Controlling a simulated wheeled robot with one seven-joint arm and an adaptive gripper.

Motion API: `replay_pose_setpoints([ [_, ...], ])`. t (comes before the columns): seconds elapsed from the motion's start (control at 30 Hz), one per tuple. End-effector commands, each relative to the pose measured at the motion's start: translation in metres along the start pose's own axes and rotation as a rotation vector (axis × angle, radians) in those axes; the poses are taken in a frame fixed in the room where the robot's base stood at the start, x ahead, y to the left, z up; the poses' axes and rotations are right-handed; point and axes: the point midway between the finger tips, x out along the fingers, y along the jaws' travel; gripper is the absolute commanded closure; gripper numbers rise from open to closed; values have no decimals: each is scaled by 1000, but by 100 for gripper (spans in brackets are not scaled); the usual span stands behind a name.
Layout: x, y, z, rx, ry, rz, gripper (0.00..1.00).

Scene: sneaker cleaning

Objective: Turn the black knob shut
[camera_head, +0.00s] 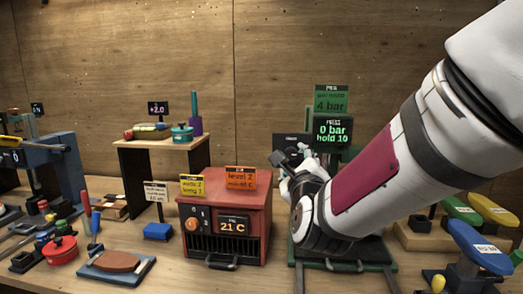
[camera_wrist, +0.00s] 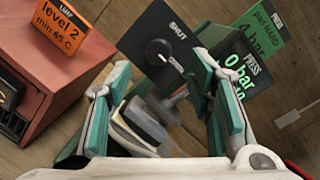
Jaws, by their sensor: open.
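The black knob (camera_wrist: 158,52) sits on a dark panel (camera_wrist: 133,45) in the wrist view. A white pointer line on the knob runs toward lower right, and the word SHUT stands above it at the right. A second label beside the pointer is too small to read surely. My gripper (camera_wrist: 163,66) is open, with its teal-padded fingers spread to either side below the knob and nothing held between them. In the head view my gripper (camera_head: 292,166) is in front of the panel (camera_head: 292,141), and I cannot make out the knob there.
The press display (camera_head: 332,130) reads 0 bar, hold 10; a green sign (camera_head: 331,99) above reads 4 bar. A red heater box (camera_head: 252,215) showing 21 C stands left of my gripper. Brushes and shoe parts crowd both sides.

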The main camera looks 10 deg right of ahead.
Motion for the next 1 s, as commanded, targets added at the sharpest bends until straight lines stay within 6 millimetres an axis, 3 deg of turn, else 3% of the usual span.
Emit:
replay_pose_setpoints([
  [0.1,24,2,-2,-3,3,1,52],
  [0.3,49,2,-2,0,3,1,52],
  [0.73,59,1,-2,-1,2,1,52],
  [0.77,59,1,-2,-1,2,1,55],
  [0.97,59,1,-1,0,2,1,100],
  [1.0,59,1,-1,0,2,1,100],
])
